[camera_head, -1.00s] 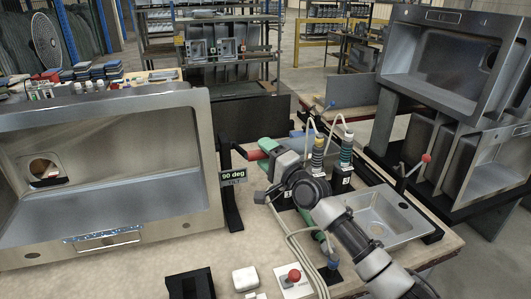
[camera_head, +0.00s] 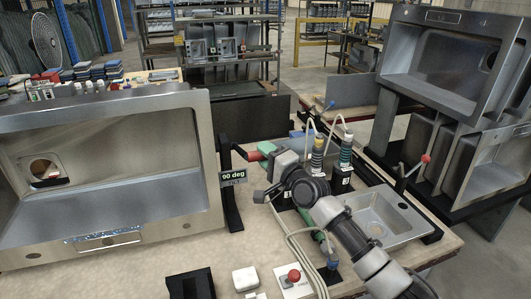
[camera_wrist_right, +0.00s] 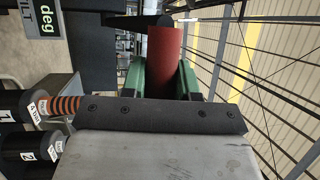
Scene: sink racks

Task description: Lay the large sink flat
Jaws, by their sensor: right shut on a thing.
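The large sink (camera_head: 110,215) stands tilted up on its side at the left of the head view, its basin facing me. A small display (camera_head: 233,177) by its right edge reads 90 deg. A red handle (camera_head: 243,154) sticks out from a black upright beside the sink. My right gripper (camera_head: 262,150) has green fingers and is at this handle. In the right wrist view, the fingers are shut on either side of the red handle (camera_wrist_right: 165,65). My left gripper is not in view.
Two numbered tools with cables (camera_head: 341,165) stand just right of my right gripper. A small sink (camera_head: 378,222) lies flat at the bench's right. A red button box (camera_head: 293,283) and a black block (camera_head: 190,285) are at the front. Racked sinks (camera_head: 450,60) stand far right.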

